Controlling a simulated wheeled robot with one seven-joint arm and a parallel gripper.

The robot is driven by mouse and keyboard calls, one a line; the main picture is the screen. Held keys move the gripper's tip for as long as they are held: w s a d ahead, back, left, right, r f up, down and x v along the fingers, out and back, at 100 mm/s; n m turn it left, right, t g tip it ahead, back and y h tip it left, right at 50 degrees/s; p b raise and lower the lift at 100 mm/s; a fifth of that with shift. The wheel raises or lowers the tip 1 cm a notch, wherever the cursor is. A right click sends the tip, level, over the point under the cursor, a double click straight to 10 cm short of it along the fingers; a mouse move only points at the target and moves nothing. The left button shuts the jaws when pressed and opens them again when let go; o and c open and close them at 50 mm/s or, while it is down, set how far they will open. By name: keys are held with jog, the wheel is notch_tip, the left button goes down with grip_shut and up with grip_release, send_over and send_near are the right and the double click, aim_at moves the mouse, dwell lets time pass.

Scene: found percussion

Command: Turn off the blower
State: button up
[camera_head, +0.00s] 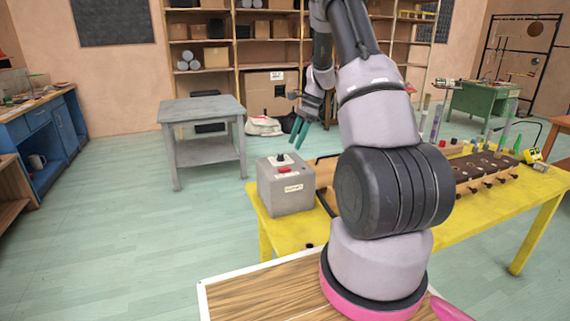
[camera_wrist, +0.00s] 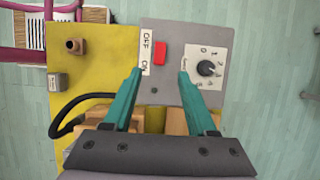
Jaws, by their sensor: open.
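The blower control box (camera_head: 286,190) is a grey box on the left end of the yellow table. Its top shows in the wrist view (camera_wrist: 188,32), with a red switch (camera_wrist: 161,56) beside a white OFF/ON label (camera_wrist: 146,52) and a black dial knob (camera_wrist: 206,68) on a white numbered plate. The red switch also shows in the head view (camera_head: 284,169). My gripper (camera_head: 299,131) is above the box, its teal fingers pointing down. In the wrist view my gripper (camera_wrist: 160,73) is open, with the switch between and just beyond its fingertips. I cannot tell which way the switch is set.
The yellow table (camera_head: 477,227) also bears a dark wooden block with pegs (camera_head: 485,168) to the right. A black cable (camera_wrist: 65,130) curves beside the box. A grey side table (camera_head: 203,106) stands behind on the floor, with open floor to the left.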

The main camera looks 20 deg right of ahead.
aim_at(284, 169)
jog(key=x, duration=0.9)
jog(key=shift+f, duration=0.25)
jog(key=shift+a, duration=0.1)
grip_shut()
